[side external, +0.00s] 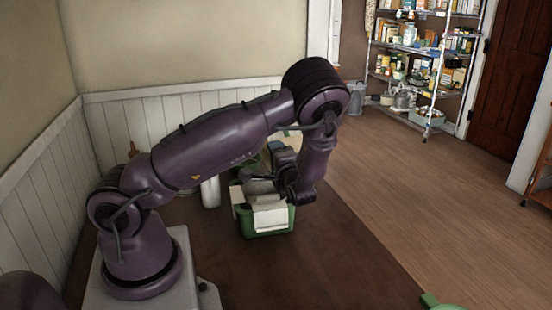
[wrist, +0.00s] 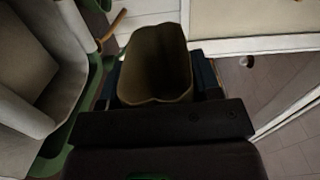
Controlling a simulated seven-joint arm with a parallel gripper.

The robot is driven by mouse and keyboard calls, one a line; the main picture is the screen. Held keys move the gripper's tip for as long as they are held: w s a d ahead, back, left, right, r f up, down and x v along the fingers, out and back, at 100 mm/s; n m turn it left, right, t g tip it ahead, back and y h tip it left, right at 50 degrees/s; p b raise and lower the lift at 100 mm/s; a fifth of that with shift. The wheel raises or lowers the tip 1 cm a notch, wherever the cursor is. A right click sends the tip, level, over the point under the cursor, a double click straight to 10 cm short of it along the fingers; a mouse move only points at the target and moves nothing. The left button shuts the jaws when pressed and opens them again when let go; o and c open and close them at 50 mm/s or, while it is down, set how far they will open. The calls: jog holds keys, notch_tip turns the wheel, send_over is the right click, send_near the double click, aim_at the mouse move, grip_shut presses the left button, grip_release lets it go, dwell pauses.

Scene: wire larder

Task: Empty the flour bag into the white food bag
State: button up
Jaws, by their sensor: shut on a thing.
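My gripper (wrist: 157,88) is shut on the flour bag (wrist: 155,60), a brown, open-topped bag between the dark blue fingers in the wrist view. I see into its mouth, but the inside is too dark to tell how much it holds. The white food bag (wrist: 40,75) stands open in a green crate (wrist: 72,140), just left of the flour bag. In the side view, my gripper (side external: 272,180) is above and behind the white food bag (side external: 268,215) in the green crate (side external: 268,231). My arm and gripper hide most of the flour bag there.
A white cylinder (side external: 210,191) stands left of the crate on the brown table (side external: 320,270). The table's front and right are mostly clear, with a green item (side external: 438,302) at the near right corner. A stocked wire shelf (side external: 425,60) stands far back.

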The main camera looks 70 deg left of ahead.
jog(key=r+m, duration=0.1)
jog(key=m, duration=0.1)
jog(key=w+r+m, duration=0.1)
jog(key=shift+w+m, duration=0.3)
jog(key=shift+m, duration=0.1)
notch_tip(320, 180, up, 4)
jog(key=m, duration=0.4)
jog(key=shift+f+m, duration=0.25)
jog(key=shift+m, duration=0.05)
notch_tip(320, 180, up, 3)
jog(key=m, duration=0.4)
jog(key=shift+r, duration=0.2)
jog(key=shift+m, duration=0.3)
jog(key=shift+r, duration=0.1)
notch_tip(320, 180, up, 3)
jog(key=m, duration=0.4)
jog(key=shift+r+m, duration=0.2)
jog(key=shift+m, duration=0.1)
